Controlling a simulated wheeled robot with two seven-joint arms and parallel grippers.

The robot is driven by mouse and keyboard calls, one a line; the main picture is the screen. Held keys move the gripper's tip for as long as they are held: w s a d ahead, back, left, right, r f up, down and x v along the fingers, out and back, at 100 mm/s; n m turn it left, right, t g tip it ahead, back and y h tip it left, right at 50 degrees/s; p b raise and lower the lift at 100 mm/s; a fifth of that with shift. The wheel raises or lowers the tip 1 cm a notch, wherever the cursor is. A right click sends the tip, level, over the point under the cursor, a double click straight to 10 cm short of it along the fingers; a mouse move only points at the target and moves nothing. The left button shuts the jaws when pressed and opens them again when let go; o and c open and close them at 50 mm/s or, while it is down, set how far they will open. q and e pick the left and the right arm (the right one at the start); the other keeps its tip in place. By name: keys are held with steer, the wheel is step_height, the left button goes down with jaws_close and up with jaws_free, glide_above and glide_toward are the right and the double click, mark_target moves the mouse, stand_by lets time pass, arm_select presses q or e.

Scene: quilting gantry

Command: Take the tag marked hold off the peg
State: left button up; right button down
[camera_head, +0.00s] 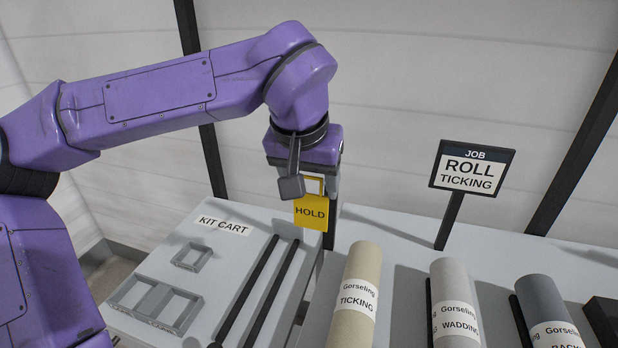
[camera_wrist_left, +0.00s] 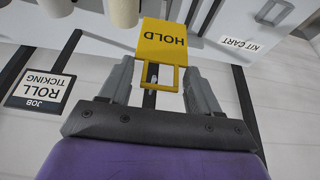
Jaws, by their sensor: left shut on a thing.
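The yellow tag marked HOLD (camera_head: 311,212) is upright at the front of my left gripper (camera_head: 309,188), with its lettering facing the head camera. The left wrist view shows the same tag (camera_wrist_left: 165,40), with its open square loop between the two fingers of my left gripper (camera_wrist_left: 160,77). The gripper is shut on the tag's loop. A dark upright post (camera_head: 330,236) stands behind the tag. My right gripper is not in view.
The kit cart (camera_head: 150,262) at left carries grey frames (camera_head: 155,303) and two dark rods (camera_head: 262,290). To the right, a grey table (camera_head: 400,225) holds fabric rolls labelled ticking (camera_head: 357,275) and wadding (camera_head: 452,280), a dark roll (camera_head: 541,295), and a job sign (camera_head: 470,170).

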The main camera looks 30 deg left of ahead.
mark_target(310, 202)
arm_select(q)
steer(key=shift+w+a+f+p, duration=0.3)
steer(key=shift+w+f+p, duration=0.3)
steer(key=shift+w, duration=0.6)
steer(key=shift+w+a+f+p, duration=0.4)
steer(key=shift+w+p, duration=0.2)
steer(key=shift+w, duration=0.6)
steer(key=shift+w+a+f+p, duration=0.25)
steer(key=shift+w+f+p, duration=0.35)
steer(key=shift+w, duration=0.8)
steer(key=shift+w+a, duration=0.1)
steer(key=shift+w, duration=0.05)
steer(key=shift+s+f+p, duration=0.15)
steer(key=shift+s+p, duration=0.15)
steer(key=shift+s, duration=0.2)
steer(key=shift+s+d+p, duration=0.2)
steer(key=shift+s+d, duration=0.15)
steer(key=shift+s, duration=0.85)
steer(key=shift+s+d+p, duration=0.15)
steer(key=shift+s+d, duration=0.25)
steer(key=shift+s, duration=0.85)
steer(key=shift+s+d+p, duration=0.2)
steer(key=shift+s+d, duration=0.15)
steer(key=shift+s, duration=0.85)
steer(key=shift+s+f, duration=0.1)
steer(key=shift+s, duration=0.05)
